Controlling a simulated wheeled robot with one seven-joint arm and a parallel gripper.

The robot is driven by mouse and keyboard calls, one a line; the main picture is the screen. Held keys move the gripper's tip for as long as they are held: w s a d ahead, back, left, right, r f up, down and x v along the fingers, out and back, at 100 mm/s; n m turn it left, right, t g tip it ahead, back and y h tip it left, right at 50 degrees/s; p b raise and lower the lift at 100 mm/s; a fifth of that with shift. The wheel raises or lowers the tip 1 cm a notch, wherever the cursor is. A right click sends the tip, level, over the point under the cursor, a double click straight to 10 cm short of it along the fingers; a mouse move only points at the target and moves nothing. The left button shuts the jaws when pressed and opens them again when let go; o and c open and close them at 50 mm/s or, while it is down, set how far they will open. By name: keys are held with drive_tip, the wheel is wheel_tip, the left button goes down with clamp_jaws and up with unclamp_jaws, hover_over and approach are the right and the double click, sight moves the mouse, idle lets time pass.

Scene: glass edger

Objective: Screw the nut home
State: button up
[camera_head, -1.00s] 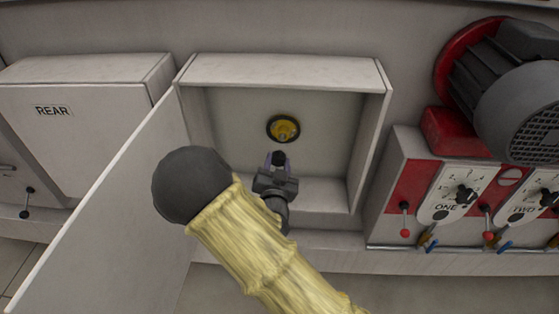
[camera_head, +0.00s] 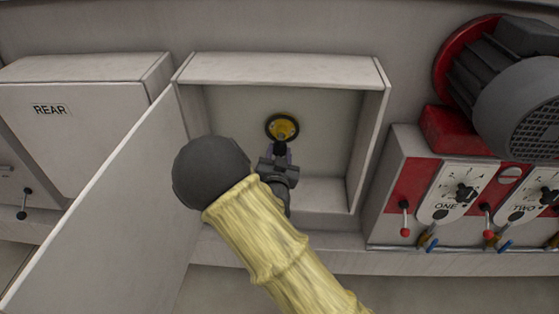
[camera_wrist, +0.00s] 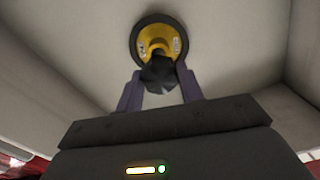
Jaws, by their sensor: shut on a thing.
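My gripper (camera_head: 280,158) is inside the open box, shut on a dark nut (camera_head: 279,146). In the wrist view the nut (camera_wrist: 159,74) sits between the two purple-grey fingertips, in front of the lower part of a yellow round fitting (camera_wrist: 160,38) with a black rim. The yellow fitting (camera_head: 283,127) is on the back wall of the box. The nut overlaps the fitting's lower middle in both views; I cannot tell whether they touch. The nut hides any stud or thread behind it.
The box (camera_head: 375,75) has side walls close around my gripper. Its door (camera_head: 110,215) stands open at the left. A box marked REAR (camera_head: 95,130) is further left. Red-and-white control panels (camera_head: 440,190) and a grey motor (camera_head: 515,95) are on the right.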

drive_tip(key=shift+w, duration=0.85)
drive_tip(key=shift+s, duration=0.15)
drive_tip(key=shift+d, duration=0.1)
drive_tip(key=shift+b, duration=0.3)
drive_tip(key=shift+r, duration=0.1)
drive_tip(key=shift+b, duration=0.75)
idle(0.7)
drive_tip(key=shift+w+b, duration=0.35)
drive_tip(key=shift+w, duration=1.05)
drive_tip(key=shift+f, duration=0.2)
